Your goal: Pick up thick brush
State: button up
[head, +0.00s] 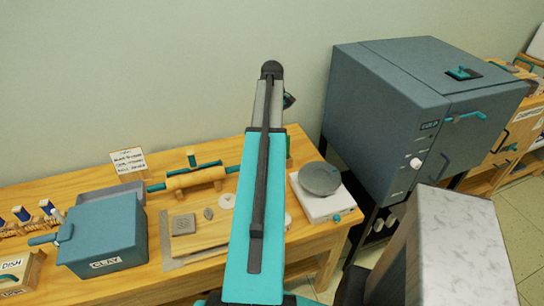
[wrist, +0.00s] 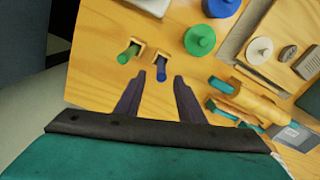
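In the wrist view, two slim upright items stand in small wooden holders on the wooden table (wrist: 95,75): one with a green top (wrist: 128,54) and one with a blue top (wrist: 161,68). They may be brush handles; I cannot tell which, if either, is the thick brush. My gripper (wrist: 156,80) is open and empty, its two dark fingers pointing at the table. The blue-topped item appears between and just beyond the fingertips; the green-topped one is left of it. In the head view my arm hides this part of the table and the gripper.
A green round lidded piece (wrist: 199,38) and a blue one (wrist: 220,6) stand near the holders. A rolling pin (head: 195,178), a blue-grey clay box (head: 105,240) and a white scale (head: 325,205) share the table. A large grey kiln (head: 385,110) stands at right.

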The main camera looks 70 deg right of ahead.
jog(key=shift+f, duration=0.6)
jog(key=shift+f, duration=0.1)
jog(key=shift+w+a+f+p, duration=0.1)
jog(key=shift+f+p, duration=1.25)
jog(key=shift+f, duration=1.15)
grip_shut()
